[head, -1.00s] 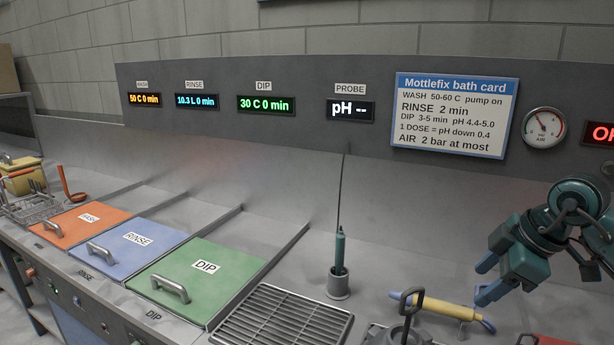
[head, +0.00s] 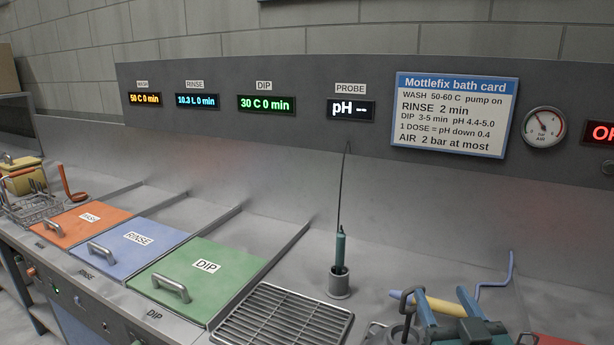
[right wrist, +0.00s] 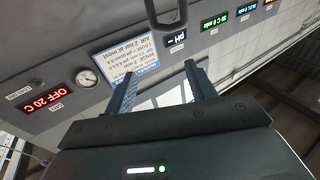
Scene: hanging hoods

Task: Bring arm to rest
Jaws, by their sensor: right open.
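My right gripper (head: 441,293) is low at the right of the head view, above the counter's front part. Its two blue-tipped fingers are apart with nothing between them. It overlaps a yellow-handled tool (head: 400,295) in the picture; whether they touch is unclear. In the right wrist view, both fingers (right wrist: 158,72) stand open and empty in front of the back panel, which appears upside down. My left gripper is in neither view.
Orange (head: 75,225), blue (head: 135,240) and green (head: 205,275) lids lie shut. A bath card (head: 455,115) hangs on the panel.

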